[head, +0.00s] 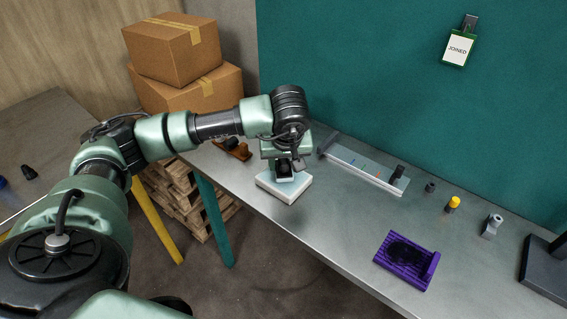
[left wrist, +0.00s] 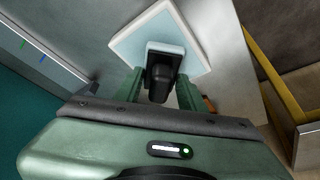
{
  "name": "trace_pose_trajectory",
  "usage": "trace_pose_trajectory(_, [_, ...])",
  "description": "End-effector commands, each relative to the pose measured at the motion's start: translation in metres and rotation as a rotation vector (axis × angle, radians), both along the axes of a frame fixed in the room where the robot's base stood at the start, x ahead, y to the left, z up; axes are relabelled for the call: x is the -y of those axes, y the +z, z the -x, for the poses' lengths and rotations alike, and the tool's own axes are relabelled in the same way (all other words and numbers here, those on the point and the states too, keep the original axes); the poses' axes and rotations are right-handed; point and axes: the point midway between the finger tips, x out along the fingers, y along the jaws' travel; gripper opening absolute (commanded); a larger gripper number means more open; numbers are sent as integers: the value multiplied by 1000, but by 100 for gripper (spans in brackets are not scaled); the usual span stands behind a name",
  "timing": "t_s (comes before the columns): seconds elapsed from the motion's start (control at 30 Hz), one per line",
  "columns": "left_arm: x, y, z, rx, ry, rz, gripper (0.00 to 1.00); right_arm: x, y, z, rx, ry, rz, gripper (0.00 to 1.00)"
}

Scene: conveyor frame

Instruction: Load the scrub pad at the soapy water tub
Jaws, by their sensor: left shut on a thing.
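My left gripper (head: 285,168) is shut on the dark handle of the scrub pad (head: 284,173), at the back of the bench's near edge. In the left wrist view the green fingers of the left gripper (left wrist: 158,88) stand either side of the black handle, with the dark pad (left wrist: 165,49) beyond it. The soapy water tub (head: 272,190) is a shallow white square with a pale blue inside. In the left wrist view the tub (left wrist: 128,42) lies directly behind the pad. I cannot tell whether the pad touches the water. My right gripper is not in view.
A purple tray (head: 428,276) with a black patch lies on the grey bench (head: 340,225). A clear ruled guide (head: 362,170), a yellow-topped piece (head: 453,203) and small grey parts stand behind. A dark stand (head: 545,270) is at right. Boxes (head: 170,50) sit on pallets.

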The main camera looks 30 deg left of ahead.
Motion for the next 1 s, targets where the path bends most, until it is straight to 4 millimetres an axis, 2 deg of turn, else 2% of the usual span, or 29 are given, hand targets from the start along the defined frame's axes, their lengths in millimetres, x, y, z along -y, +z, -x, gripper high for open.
trace_pose_trajectory(0.03, [0, 8, 0, 2, 0, -1, 8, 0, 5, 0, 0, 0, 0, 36])
trace_pose_trajectory(0.6, [0, 53, -1, 4, 0, 0, 8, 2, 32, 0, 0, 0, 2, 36])
trace_pose_trajectory(1.0, [0, 56, 0, 2, 1, 0, 8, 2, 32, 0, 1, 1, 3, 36])
